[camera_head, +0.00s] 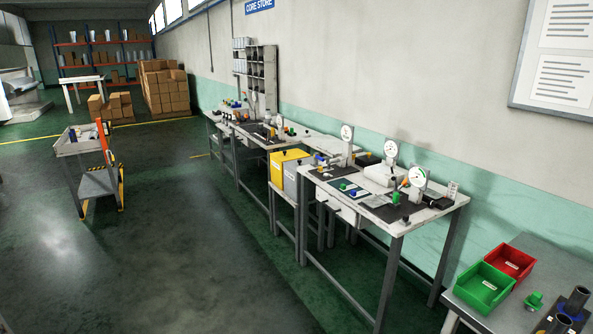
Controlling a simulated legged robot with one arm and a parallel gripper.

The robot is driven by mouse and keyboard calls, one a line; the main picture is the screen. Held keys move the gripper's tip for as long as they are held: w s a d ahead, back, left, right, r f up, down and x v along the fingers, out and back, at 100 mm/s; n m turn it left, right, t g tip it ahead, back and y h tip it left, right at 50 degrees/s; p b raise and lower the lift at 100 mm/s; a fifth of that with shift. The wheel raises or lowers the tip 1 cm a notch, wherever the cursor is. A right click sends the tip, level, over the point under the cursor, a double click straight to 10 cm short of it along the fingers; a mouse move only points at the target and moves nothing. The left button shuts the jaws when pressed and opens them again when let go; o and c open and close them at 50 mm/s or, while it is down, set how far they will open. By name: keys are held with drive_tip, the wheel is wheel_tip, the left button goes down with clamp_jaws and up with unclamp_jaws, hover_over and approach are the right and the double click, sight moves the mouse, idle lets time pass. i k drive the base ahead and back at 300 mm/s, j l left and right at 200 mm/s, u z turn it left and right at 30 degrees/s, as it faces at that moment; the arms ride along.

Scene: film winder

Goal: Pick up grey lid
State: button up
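A yellow box-like container (283,168) and a grey one beside it (293,182) stand on a low stand between two workbenches, near the middle of the view. A small dark knob shows on top of the yellow one. The grey one may carry the grey lid, but it is too small and partly hidden to tell a separate lid. My gripper is not in view.
A workbench (345,209) with dial gauges is right of the containers; another (226,124) is behind them. A green bin (485,288) and red bin (508,262) sit at lower right. A cart (97,185) is at left. The floor between is clear.

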sight(293, 164)
drive_tip(key=i+j+u, duration=0.25)
drive_tip(key=i, duration=0.7)
drive_tip(key=i+u, duration=0.3)
drive_tip(key=i, duration=0.65)
drive_tip(key=i+z, duration=0.2)
drive_tip(key=i, duration=0.25)
drive_tip(key=i+j+z, duration=0.2)
drive_tip(key=i, duration=0.25)
drive_tip(key=i+j+z, duration=0.2)
drive_tip(key=i, duration=0.3)
drive_tip(key=i+j+z, duration=1.15)
drive_tip(key=i+j, duration=0.15)
drive_tip(key=j, duration=0.3)
